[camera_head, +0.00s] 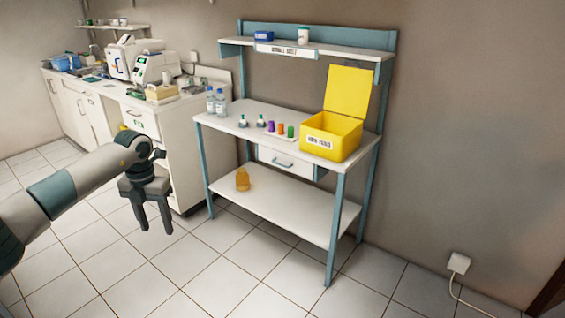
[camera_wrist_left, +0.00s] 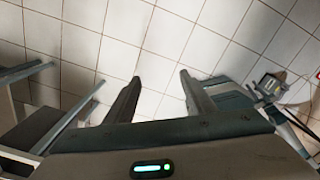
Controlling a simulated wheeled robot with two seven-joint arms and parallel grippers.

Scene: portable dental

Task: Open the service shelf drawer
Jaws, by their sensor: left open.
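The service shelf (camera_head: 240,112) is a white bench with blue-grey legs, standing against the wall in the head view. Its drawer (camera_head: 273,159) is a white front under the worktop with a blue-grey bar handle (camera_head: 282,163). The drawer front looks flush with the frame, so it appears shut. My left gripper (camera_head: 157,226) is open and empty, pointing down over the floor, in front and to the left of the shelf, well apart from the handle. Its two fingers (camera_wrist_left: 158,92) also show in the left wrist view over bare tiles. My right gripper is not in view.
On the worktop stand bottles (camera_head: 216,102), small coloured vials (camera_head: 281,129) and an open yellow box (camera_head: 331,137). An orange bottle (camera_head: 242,179) is on the lower shelf (camera_head: 290,205). A white cabinet (camera_head: 132,118) with machines is at left. The tiled floor in front is clear.

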